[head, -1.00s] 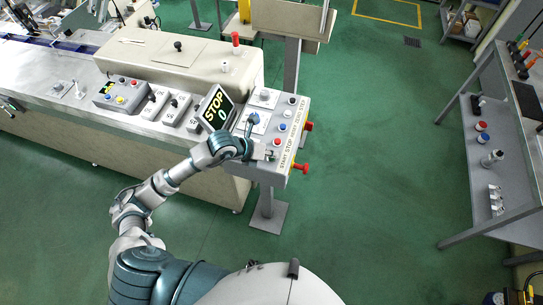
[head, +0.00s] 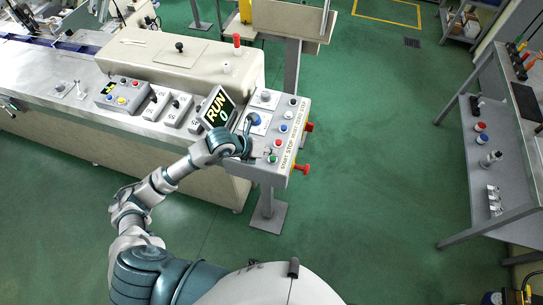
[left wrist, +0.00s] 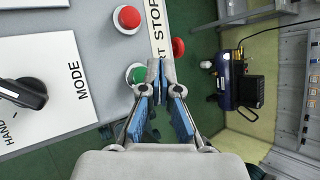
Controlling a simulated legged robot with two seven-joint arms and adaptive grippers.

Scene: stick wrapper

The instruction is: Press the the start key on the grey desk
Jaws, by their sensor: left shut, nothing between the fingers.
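The grey desk (head: 262,176) is a sloped control panel at the end of the machine, with a label strip that includes START and STOP. The green start key (head: 272,159) is at its near end, below a red key (head: 276,143). My left gripper (head: 252,155) is just left of the green key in the head view. In the left wrist view the shut blue-padded fingers (left wrist: 161,80) are empty, and the green key (left wrist: 136,73) shows partly behind them, close to the tips. I cannot tell whether they touch it. My right gripper is not in view.
A tilted display (head: 216,107) reads RUN 0. Red knobs (head: 301,169) stick out from the desk's right side. Several switches and buttons crowd the machine top. A grey shelf table (head: 500,130) stands far right, with clear green floor between.

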